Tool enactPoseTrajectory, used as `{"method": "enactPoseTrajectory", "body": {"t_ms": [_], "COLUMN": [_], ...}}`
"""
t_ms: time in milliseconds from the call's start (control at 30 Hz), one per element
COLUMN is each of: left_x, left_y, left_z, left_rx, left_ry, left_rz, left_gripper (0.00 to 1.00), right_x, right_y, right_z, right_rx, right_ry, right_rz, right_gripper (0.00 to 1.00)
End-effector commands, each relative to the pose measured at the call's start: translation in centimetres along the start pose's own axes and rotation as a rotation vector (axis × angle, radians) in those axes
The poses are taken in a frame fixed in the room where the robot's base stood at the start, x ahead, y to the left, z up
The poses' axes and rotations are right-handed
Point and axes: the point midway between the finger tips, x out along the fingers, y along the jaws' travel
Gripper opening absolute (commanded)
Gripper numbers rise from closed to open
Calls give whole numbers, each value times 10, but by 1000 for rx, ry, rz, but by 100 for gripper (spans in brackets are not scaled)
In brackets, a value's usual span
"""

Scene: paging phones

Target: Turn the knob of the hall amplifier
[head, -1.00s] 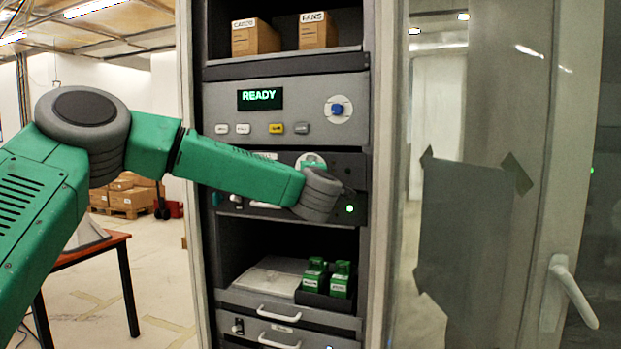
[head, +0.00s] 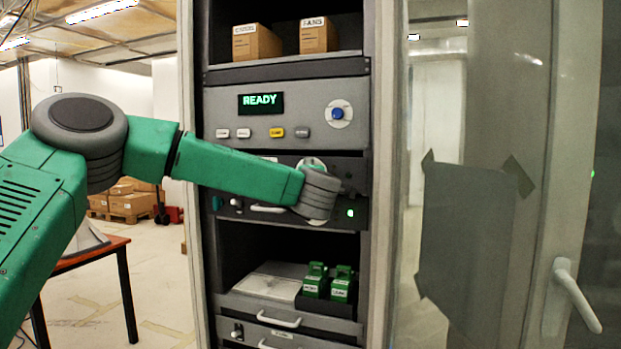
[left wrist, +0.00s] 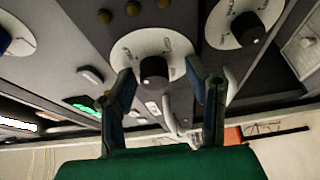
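In the left wrist view a black knob (left wrist: 154,72) sits on a white round dial plate (left wrist: 125,50) on a dark rack panel. My left gripper (left wrist: 160,77) is open, with its two fingers on either side of this knob and gaps showing at both sides. A second black knob (left wrist: 247,28) on a similar white plate is to the right. In the head view my left forearm reaches across the dark unit (head: 345,166) with a green light (head: 350,213); my wrist covers much of its front. The fingertips are hidden there. The dial lettering is too small to read. My right gripper is not in view.
Above is a grey unit (head: 300,92) with a READY display, several buttons and a blue knob (head: 337,113). Below, an open bay holds green items (head: 316,280). A glass door with a handle (head: 575,295) stands at the right. A table (head: 118,243) is at the left.

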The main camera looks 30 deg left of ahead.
Motion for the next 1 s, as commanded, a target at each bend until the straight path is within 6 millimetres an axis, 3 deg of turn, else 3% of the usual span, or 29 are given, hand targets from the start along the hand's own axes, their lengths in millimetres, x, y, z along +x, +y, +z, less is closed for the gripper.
{"method": "enactPoseTrajectory", "body": {"t_ms": [233, 367, 800, 1000], "left_x": [-2, -13, -97, -115], "left_y": [2, 3, 0, -2], "left_z": [1, 2, 0, -1], "left_rx": [-1, -1, -1, -1], "left_ry": [-3, -6, -5, -2], "left_rz": [3, 5, 2, -1], "left_gripper": [44, 44, 44, 44], "right_x": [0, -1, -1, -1], "right_y": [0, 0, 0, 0], "right_z": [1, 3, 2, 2], "right_rx": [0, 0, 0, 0], "right_ry": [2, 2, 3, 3], "right_rz": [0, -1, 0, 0], "right_gripper": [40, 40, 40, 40]}}
